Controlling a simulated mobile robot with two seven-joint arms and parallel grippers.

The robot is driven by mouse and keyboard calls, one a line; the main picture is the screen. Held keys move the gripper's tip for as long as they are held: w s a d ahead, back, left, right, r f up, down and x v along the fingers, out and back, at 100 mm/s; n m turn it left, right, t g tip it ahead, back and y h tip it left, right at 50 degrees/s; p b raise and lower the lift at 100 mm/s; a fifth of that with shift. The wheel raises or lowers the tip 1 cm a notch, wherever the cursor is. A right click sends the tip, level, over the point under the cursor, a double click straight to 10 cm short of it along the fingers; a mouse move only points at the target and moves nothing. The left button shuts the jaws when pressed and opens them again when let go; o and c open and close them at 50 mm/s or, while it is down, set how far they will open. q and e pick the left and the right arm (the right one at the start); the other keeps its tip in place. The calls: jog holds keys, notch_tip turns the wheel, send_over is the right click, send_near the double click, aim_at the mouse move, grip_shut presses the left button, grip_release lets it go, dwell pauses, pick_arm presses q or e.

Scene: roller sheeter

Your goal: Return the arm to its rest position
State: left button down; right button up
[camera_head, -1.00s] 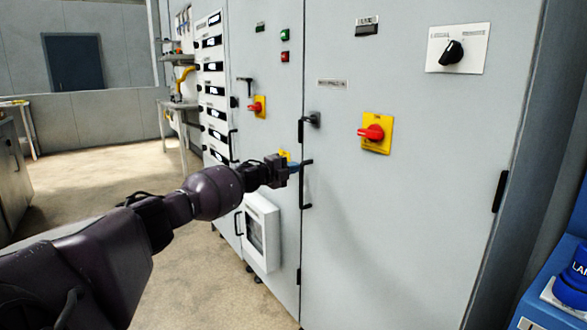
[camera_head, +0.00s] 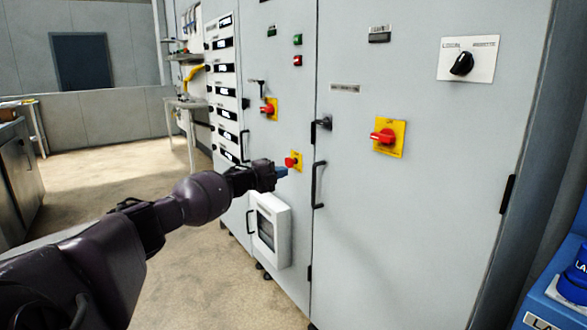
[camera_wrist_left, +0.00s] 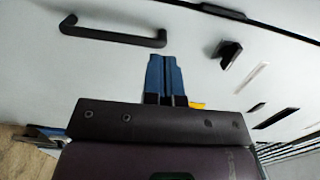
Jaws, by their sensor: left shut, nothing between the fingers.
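My left arm reaches in from the left in the head view. Its gripper (camera_head: 281,172) is in front of the grey cabinet (camera_head: 350,230), just below a small red knob on a yellow plate (camera_head: 293,161). In the left wrist view the blue fingers of the left gripper (camera_wrist_left: 164,75) are together, with nothing between them. The cabinet face and a black door handle (camera_wrist_left: 112,34) show beyond the fingers there. Whether the fingertips touch the cabinet is hard to tell. My right gripper is not in view.
The cabinet has a larger red switch on a yellow plate (camera_head: 388,137), a black selector knob (camera_head: 461,64), a door handle (camera_head: 318,185) and a protruding white box (camera_head: 268,230). A blue unit (camera_head: 560,300) stands at the right. Open floor (camera_head: 185,270) lies left of the cabinet.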

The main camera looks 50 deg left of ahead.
pick_arm(q)
jog(key=s+a, duration=0.1)
jog(key=s, duration=0.1)
jog(key=s+a, duration=0.1)
jog(key=a, duration=0.1)
jog(key=shift+s+r, duration=0.1)
jog(key=shift+s, duration=0.3)
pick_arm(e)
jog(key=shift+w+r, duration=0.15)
